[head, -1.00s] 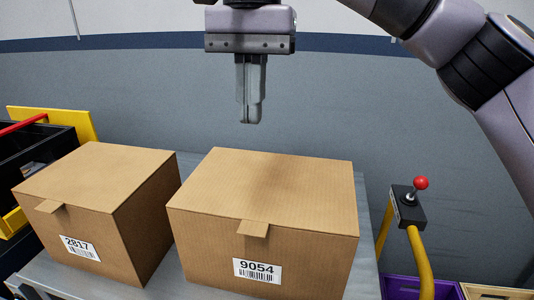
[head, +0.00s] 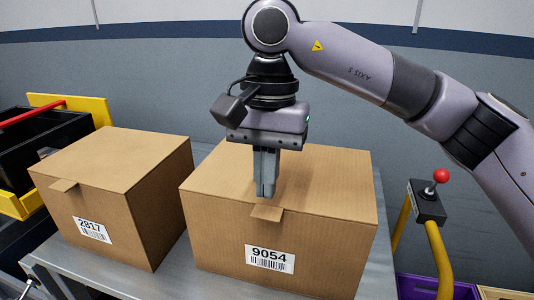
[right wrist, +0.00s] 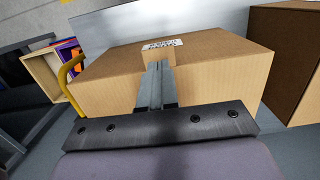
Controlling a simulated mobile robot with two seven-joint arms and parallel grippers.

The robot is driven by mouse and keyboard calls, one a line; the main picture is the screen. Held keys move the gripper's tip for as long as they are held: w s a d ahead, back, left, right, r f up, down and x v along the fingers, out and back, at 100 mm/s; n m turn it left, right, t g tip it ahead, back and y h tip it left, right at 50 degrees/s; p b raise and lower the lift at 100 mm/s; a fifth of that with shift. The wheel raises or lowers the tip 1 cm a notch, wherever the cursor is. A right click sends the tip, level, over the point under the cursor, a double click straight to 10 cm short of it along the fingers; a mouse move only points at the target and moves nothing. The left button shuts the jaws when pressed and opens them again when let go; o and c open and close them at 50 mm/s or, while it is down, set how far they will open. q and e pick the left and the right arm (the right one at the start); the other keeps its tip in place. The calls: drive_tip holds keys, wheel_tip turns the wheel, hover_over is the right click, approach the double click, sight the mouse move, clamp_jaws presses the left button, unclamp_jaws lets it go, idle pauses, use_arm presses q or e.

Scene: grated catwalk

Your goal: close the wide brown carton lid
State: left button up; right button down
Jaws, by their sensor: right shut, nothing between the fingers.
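The wide brown carton (head: 290,240), labelled 9054, stands on the grey table. Its lid (head: 335,180) lies flat over the top, with a small tab (head: 267,211) at the front edge. It looks closed. My right gripper (head: 266,194) is shut and empty, pointing down over the lid just behind the tab. I cannot tell whether the fingertips touch the lid. The right wrist view shows the carton (right wrist: 215,80) beyond the shut fingers (right wrist: 157,68); they hide part of it. My left gripper is not in view.
A narrower closed carton (head: 155,215), labelled 2817, stands to the left, with a narrow gap between. A grey table (head: 120,285) carries both. A red-knobbed lever (head: 430,200) on a yellow rail stands at right. Black and yellow bins (head: 60,130) are at far left.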

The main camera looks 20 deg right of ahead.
sight(265, 215)
drive_tip(key=shift+f, duration=0.2)
drive_tip(key=f+b, duration=0.1)
drive_tip(key=f, duration=0.1)
drive_tip(key=f+b, duration=0.1)
drive_tip(key=shift+s+a+b, duration=0.2)
drive_tip(key=shift+s+b, duration=0.05)
drive_tip(key=shift+b, duration=0.05)
drive_tip(key=shift+s, duration=0.1)
drive_tip(key=shift+f, duration=0.15)
drive_tip(key=r, duration=0.7)
drive_tip(key=shift+w+d+r+p, duration=0.2)
drive_tip(key=shift+w+r+p, duration=0.1)
drive_tip(key=shift+r+p, duration=0.05)
